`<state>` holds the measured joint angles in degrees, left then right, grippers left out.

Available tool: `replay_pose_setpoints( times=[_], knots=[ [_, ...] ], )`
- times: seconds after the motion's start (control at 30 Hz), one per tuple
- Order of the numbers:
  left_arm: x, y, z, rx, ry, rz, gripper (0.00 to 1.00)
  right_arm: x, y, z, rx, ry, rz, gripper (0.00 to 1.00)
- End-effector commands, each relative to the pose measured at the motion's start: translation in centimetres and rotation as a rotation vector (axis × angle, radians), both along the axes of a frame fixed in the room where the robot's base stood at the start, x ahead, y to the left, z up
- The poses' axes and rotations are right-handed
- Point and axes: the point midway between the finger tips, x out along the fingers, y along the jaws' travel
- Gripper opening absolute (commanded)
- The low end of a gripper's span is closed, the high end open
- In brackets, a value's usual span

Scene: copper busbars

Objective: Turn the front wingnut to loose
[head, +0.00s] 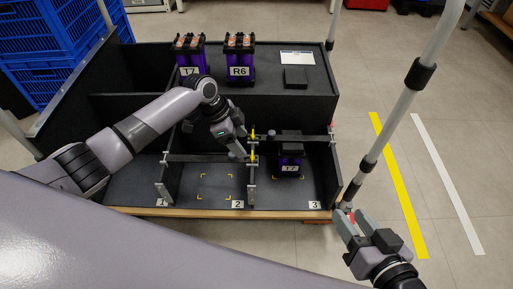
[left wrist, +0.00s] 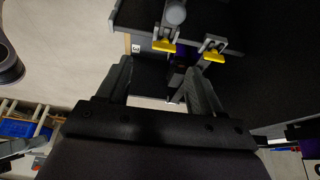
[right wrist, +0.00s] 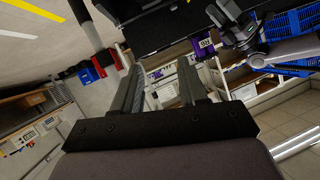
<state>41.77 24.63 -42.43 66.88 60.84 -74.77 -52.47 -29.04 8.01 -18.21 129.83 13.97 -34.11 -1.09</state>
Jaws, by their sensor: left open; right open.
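Two yellow wingnuts sit on the posts between bays 2 and 3. The front wingnut (head: 253,154) is the nearer one in the head view; in the left wrist view it appears to be the left one (left wrist: 164,46). The rear wingnut (head: 253,134) also shows in the left wrist view (left wrist: 214,55). My left gripper (head: 244,143) is open and empty beside the wingnuts, on their left in the head view. In the left wrist view its fingers (left wrist: 160,68) point toward them, apart from both. My right gripper (head: 350,218) is open and empty, right of the bench.
A purple module marked T7 (head: 290,163) stands in bay 3. Bay 2 (head: 217,187) is empty with yellow corner marks. Modules T7 (head: 190,60) and R6 (head: 239,62) stand on the back shelf. A grey pole (head: 392,112) rises near my right gripper. Blue crates (head: 45,40) are stacked at left.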

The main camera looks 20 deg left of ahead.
Motion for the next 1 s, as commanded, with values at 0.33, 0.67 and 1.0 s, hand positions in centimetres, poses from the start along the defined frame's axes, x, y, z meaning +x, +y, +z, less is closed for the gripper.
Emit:
replay_pose_setpoints(
  times=[0.33,0.67,1.0],
  knots=[
    [0.7,-0.1,-2.2,0.012,0.009,-0.01,0.66,0.1,0.6,-0.8,0.042,0.003,0.016,0.43],
    [1.2,-1.7,-5.9,0.011,0.008,-0.007,0.66,0.4,0.8,-0.4,0.062,-0.049,0.028,0.43],
    [1.2,-1.8,-6.1,0.012,0.007,-0.008,0.66,0.3,0.6,-0.2,0.051,-0.06,0.023,0.43]
  ],
)
